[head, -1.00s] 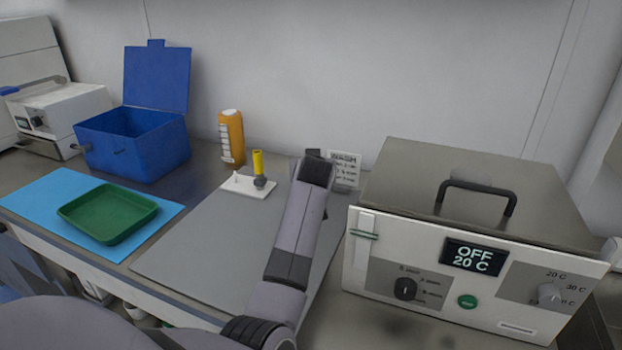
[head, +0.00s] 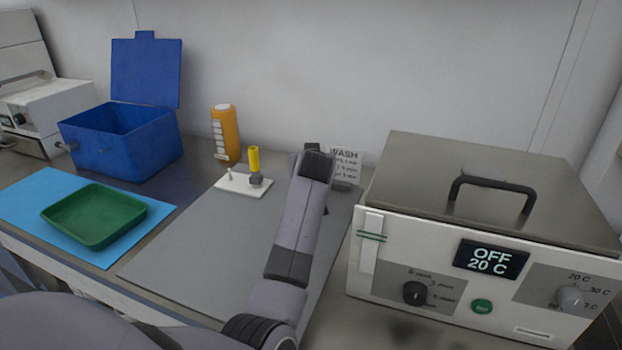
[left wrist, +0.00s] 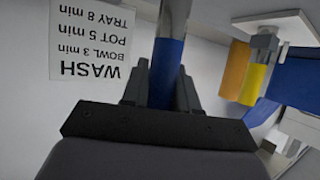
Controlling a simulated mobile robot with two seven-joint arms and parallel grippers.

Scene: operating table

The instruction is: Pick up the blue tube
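The blue tube (left wrist: 167,70) shows in the left wrist view, upright in the picture between the fingers of my left gripper (left wrist: 162,88). It has a blue part at the fingers and a grey, shiny part running out of the top edge. The fingers lie close against both its sides, so the gripper looks shut on it. In the head view my left arm reaches toward the wall sign, and its gripper and the tube are hidden behind the wrist. My right gripper is not in view.
A white rack (head: 232,185) with a yellow tube (head: 254,160) stands left of my wrist. An orange bottle (head: 225,135), blue box (head: 125,150), green tray (head: 95,215) and WASH sign (head: 345,157) are around. A large heater (head: 490,205) stands close on the right. The grey mat (head: 205,250) is clear in front.

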